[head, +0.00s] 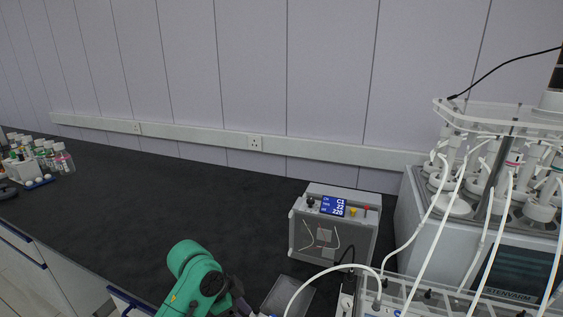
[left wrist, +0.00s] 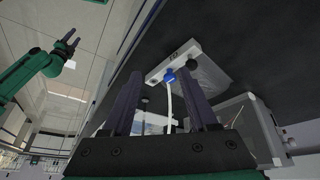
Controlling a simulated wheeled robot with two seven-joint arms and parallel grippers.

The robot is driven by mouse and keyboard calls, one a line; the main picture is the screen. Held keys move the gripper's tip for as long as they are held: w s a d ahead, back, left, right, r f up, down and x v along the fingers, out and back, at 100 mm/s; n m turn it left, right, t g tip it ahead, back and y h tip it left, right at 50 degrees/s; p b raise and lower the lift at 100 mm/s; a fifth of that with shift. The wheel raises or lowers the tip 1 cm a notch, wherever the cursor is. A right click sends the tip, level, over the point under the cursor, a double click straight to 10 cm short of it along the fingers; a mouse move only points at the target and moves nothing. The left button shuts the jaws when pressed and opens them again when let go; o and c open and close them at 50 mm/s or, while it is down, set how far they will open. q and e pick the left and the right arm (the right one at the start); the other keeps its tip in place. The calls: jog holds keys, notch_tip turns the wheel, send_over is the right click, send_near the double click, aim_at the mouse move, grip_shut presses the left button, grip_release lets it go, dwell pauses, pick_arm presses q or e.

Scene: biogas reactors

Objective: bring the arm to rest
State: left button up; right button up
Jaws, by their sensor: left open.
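My left arm (head: 195,275), green with dark joints, reaches in at the bottom of the head view; its fingertips are not clearly visible there. In the left wrist view my left gripper (left wrist: 160,103) is open, its two dark fingers wide apart with nothing gripped. Beyond and between the fingers, a white tube (left wrist: 170,105) runs to a blue fitting (left wrist: 168,76) on a pale flat device (left wrist: 185,60). I cannot tell how far off it is. Another green arm with a dark gripper (left wrist: 74,50), seemingly my right one, shows at the upper left, its fingers apart and empty.
A grey box with a blue display (head: 333,207) stands on the dark bench (head: 150,215). The reactor unit (head: 490,210), with several white tubes, fills the right side. Bottles (head: 62,158) stand at the far left. The bench middle is clear.

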pick_arm(q)
jog(key=s+a+f+n+t+y, duration=0.1)
jog(key=s+a+f+n+y, duration=0.1)
jog(key=s+a+f+n, duration=0.35)
jog(key=s+a+f+n+t+y, duration=0.1)
jog(key=s+a+f+n+y, duration=0.15)
jog(key=s+a+n, duration=0.7)
jog(key=s+f+m+g, duration=0.1)
jog(key=s+f+m, duration=0.1)
jog(key=f, duration=1)
jog(key=s+f+m, duration=0.1)
jog(key=s+f, duration=0.1)
jog(key=f, duration=0.9)
jog(key=s+a+f+g, duration=0.1)
jog(key=s+a+f, duration=0.1)
jog(key=s+f, duration=1.3)
jog(key=shift+s, duration=0.7)
